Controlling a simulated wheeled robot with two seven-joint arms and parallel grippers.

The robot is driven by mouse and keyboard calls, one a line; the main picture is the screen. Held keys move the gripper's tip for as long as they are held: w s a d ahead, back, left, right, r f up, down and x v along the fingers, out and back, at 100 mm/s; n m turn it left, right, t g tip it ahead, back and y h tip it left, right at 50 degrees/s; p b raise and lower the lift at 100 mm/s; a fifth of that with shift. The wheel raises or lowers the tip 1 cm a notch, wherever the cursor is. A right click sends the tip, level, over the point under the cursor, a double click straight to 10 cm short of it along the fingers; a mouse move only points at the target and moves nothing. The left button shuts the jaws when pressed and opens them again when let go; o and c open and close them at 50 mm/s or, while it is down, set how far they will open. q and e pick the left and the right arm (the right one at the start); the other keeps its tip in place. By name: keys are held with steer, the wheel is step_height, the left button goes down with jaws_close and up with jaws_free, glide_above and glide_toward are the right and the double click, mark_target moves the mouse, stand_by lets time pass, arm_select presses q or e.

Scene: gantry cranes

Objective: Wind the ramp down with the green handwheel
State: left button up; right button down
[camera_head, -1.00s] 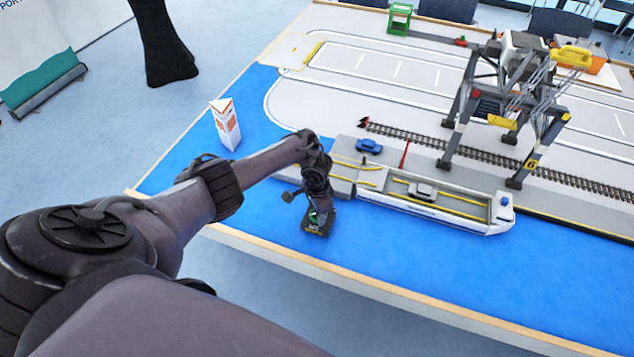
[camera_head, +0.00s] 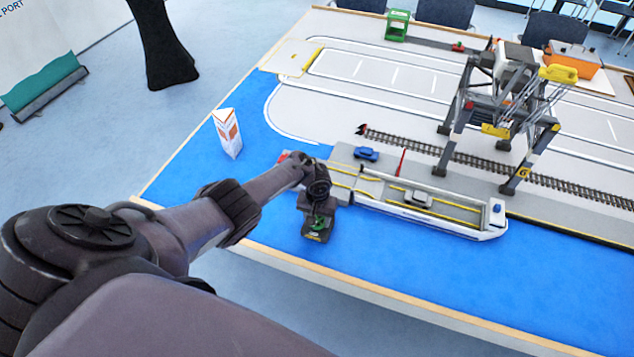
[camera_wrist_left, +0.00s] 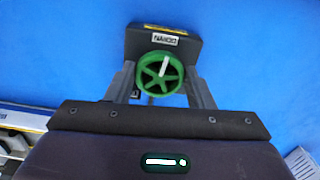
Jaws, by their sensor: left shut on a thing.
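The green handwheel (camera_wrist_left: 160,73) has spokes and a white mark, and sits on a dark box (camera_wrist_left: 162,42) with a label. In the head view the handwheel (camera_head: 320,222) shows small at the table's blue front area, below my left wrist. My left gripper (camera_wrist_left: 161,84) points at the box, with its two fingers on either side of the handwheel, shut on it. My right gripper is not in view.
A small grey car (camera_head: 418,198) stands on the ferry. A blue car (camera_head: 366,154) and a red barrier (camera_head: 400,162) are on the quay behind. The gantry crane (camera_head: 505,105) stands over the rails. A white and orange prism (camera_head: 228,133) stands at the left edge.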

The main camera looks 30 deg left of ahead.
arm_select(q)
steer(key=shift+w+r+n, duration=0.15)
steer(key=shift+w+n, duration=0.05)
steer(key=shift+n, duration=0.3)
steer(key=shift+a, duration=0.1)
steer(key=o, duration=0.8)
steer(key=shift+o, duration=0.9)
steer(key=shift+s, duration=0.1)
steer(key=shift+r, duration=3.85)
